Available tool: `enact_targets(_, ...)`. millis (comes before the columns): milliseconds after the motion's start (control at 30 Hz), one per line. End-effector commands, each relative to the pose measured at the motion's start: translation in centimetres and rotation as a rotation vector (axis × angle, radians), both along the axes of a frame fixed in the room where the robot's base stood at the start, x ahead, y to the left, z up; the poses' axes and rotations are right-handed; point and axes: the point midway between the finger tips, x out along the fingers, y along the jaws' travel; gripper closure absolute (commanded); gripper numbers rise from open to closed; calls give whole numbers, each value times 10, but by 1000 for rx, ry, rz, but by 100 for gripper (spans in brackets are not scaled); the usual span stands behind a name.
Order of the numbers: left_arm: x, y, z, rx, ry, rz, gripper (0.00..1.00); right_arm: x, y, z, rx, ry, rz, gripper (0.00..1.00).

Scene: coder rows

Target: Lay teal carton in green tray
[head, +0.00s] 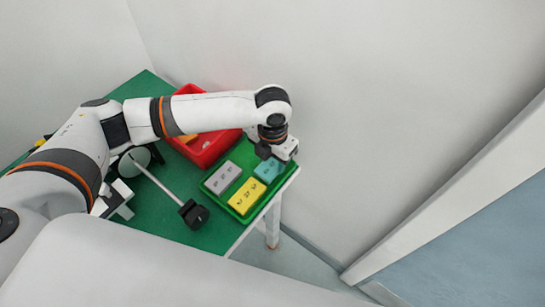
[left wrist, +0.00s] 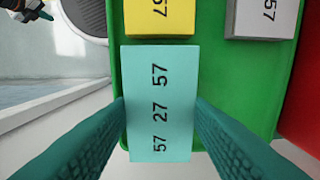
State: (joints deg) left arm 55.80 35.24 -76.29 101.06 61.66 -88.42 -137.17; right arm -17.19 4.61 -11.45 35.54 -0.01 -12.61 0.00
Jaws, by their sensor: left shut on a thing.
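The teal carton (head: 268,170) is at the far right corner of the green tray (head: 213,193). In the left wrist view the carton (left wrist: 160,95) shows its printed face, between the two fingers of my left gripper (left wrist: 161,108). That gripper (head: 270,156) is shut on the carton from both sides. In the wrist view the carton's near end overlaps the rim of the tray (left wrist: 240,100); I cannot tell whether its underside touches the tray floor. My right gripper is not in view.
A yellow carton (head: 245,196) and a grey carton (head: 223,177) lie in the tray beside the teal one. A red bin (head: 207,152) stands behind the tray. A rod with a black block (head: 193,213) lies to the left. The table edge and wall are close on the right.

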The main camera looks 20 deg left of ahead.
Motion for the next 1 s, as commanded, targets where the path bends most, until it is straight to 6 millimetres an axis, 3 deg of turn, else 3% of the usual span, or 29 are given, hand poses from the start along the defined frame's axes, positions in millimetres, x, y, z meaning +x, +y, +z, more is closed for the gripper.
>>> enact_targets(1000,0,0,-8,0,1,1,69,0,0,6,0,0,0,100)
